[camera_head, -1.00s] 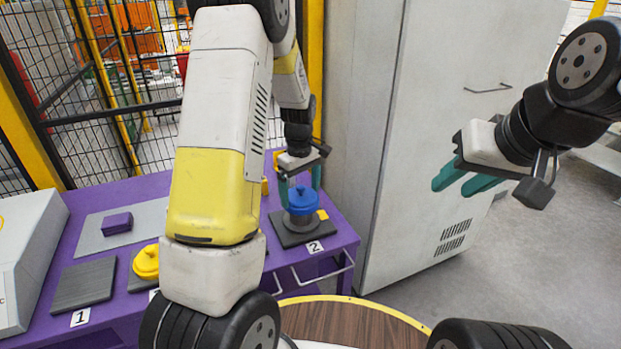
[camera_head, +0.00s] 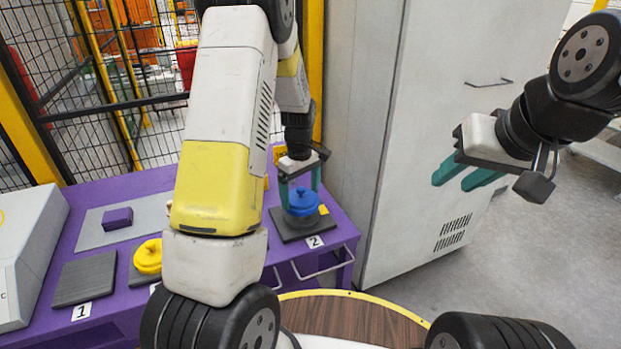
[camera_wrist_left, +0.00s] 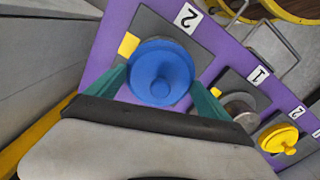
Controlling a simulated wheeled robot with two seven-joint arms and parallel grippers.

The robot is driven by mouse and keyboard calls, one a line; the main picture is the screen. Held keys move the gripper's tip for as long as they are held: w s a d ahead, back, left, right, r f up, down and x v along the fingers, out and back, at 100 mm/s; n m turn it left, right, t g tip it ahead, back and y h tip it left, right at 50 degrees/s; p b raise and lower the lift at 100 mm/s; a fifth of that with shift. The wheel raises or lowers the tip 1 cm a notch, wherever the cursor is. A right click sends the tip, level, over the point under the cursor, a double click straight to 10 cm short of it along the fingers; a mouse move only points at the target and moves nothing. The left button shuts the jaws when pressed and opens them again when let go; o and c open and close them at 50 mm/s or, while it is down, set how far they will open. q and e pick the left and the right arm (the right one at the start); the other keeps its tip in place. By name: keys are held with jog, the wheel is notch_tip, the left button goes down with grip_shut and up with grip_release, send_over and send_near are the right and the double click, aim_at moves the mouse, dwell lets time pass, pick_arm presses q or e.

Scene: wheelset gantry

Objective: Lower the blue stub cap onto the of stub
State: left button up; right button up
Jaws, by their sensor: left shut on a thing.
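The blue stub cap (camera_head: 301,204) sits low over the dark square plate (camera_head: 284,232) by the front label 2. The stub under it is hidden by the cap. My left gripper (camera_head: 301,188) points down and is shut on the cap, with one green finger on each side. In the left wrist view the round blue cap (camera_wrist_left: 160,74) lies between the green fingers, over the plate with a yellow block. I cannot tell if the cap is fully seated. My right gripper (camera_head: 462,178) is open and empty, off to the right in the air.
A yellow cap (camera_head: 148,257) stands on the purple table (camera_head: 80,258) left of my arm. A bare grey stub (camera_wrist_left: 240,104) shows in the wrist view. A purple block (camera_head: 117,218) lies on a grey plate. A tall grey cabinet (camera_head: 420,140) stands right of the table.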

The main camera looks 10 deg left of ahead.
aim_at(301, 188)
pick_arm(q)
jog(key=shift+f, duration=0.4)
jog(key=o, duration=1)
jog(key=shift+o, duration=0.2)
jog(key=shift+r, duration=3.9)
